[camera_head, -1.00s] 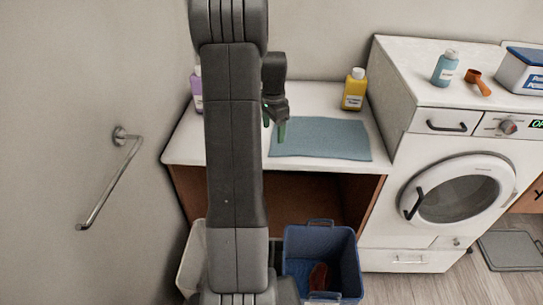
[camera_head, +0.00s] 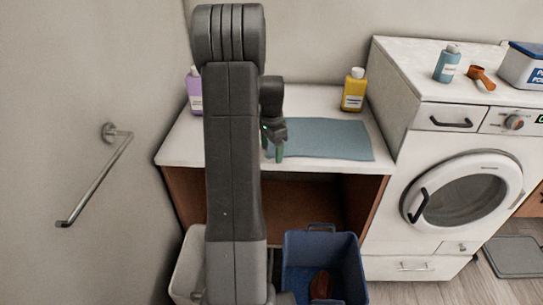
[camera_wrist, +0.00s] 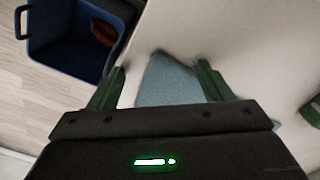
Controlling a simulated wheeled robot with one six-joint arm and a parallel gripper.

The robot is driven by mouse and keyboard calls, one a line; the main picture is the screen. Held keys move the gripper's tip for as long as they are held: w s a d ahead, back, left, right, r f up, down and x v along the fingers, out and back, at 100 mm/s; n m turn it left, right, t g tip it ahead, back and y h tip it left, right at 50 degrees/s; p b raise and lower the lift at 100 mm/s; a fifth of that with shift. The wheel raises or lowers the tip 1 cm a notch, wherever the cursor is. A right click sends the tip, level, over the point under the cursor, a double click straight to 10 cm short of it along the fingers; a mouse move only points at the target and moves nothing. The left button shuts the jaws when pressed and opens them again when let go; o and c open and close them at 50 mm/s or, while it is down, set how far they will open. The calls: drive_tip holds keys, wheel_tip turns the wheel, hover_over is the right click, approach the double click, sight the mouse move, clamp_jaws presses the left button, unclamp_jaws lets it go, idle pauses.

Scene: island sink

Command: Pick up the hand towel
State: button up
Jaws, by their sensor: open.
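The hand towel (camera_head: 325,140) is a flat blue-grey cloth lying on the white counter (camera_head: 184,146). My arm and gripper hide its left part in the head view. My gripper (camera_head: 272,152) is open, with green fingers pointing down, at the towel's left side. In the wrist view, a corner of the towel (camera_wrist: 165,82) shows between the spread fingers of my gripper (camera_wrist: 160,82). Nothing is held. I cannot tell how far the fingertips are above the cloth.
A yellow bottle (camera_head: 353,90) and a purple bottle (camera_head: 195,92) stand at the counter's back. A washing machine (camera_head: 400,120) stands right. A blue bin (camera_head: 345,262) and a pale bin (camera_head: 190,268) stand below the front edge. A metal rail (camera_head: 95,185) is on the left wall.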

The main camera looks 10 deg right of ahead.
drive_tip(key=shift+f, duration=0.1)
clamp_jaws()
idle(0.5)
wheel_tip(320, 180, up, 12)
drive_tip(key=p, duration=0.8)
wheel_tip(320, 180, up, 36)
drive_tip(key=p, duration=0.4)
